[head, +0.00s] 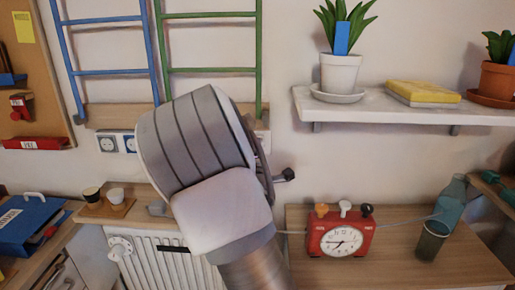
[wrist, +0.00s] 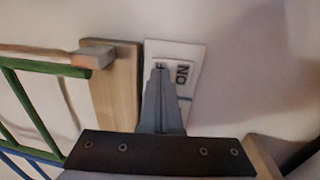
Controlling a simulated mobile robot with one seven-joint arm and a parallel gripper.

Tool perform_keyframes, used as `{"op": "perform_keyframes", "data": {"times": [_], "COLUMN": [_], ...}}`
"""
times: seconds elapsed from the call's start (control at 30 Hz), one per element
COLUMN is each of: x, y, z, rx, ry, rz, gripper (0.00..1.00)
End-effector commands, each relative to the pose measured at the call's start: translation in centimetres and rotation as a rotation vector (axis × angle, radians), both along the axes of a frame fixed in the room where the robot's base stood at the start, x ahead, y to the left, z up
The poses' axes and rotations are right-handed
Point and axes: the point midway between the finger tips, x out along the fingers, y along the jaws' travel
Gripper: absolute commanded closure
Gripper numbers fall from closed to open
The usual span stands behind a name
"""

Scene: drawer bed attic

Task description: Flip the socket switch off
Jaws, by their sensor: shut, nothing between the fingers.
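The socket switch (wrist: 184,75) is a white plate with a dark-framed rocker on the wall, in the wrist view. The letters ON show on its right part; a letter F shows on its left part beside my fingertips. My gripper (wrist: 159,72) is shut and empty, with its narrow grey fingers pointing at the left part of the switch and covering some of it. I cannot tell whether the tips touch it.
A wooden rail end (wrist: 112,90) is just left of the switch, with the green ladder (wrist: 30,110) beyond. In the head view, wall sockets (head: 107,143) are left of my arm. A red clock (head: 341,235) stands on the right tabletop, below a white shelf (head: 385,111).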

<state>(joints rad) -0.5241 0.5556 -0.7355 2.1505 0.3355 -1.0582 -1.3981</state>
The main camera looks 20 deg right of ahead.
Motion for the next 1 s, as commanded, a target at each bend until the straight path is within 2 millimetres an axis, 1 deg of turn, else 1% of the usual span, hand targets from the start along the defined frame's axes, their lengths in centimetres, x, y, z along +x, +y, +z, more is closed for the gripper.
{"op": "perform_keyframes", "data": {"times": [0.37,0.47,1.0], "x": [0.26,0.69,0.85], "y": [-0.07,-0.26,-0.52], "z": [0.06,0.35,0.39], "rx": [0.0,-0.001,0.0], "ry": [0.0,0.0,-0.001], "rz": [0.001,0.001,0.0], "gripper": [1.0,1.0,1.0]}}
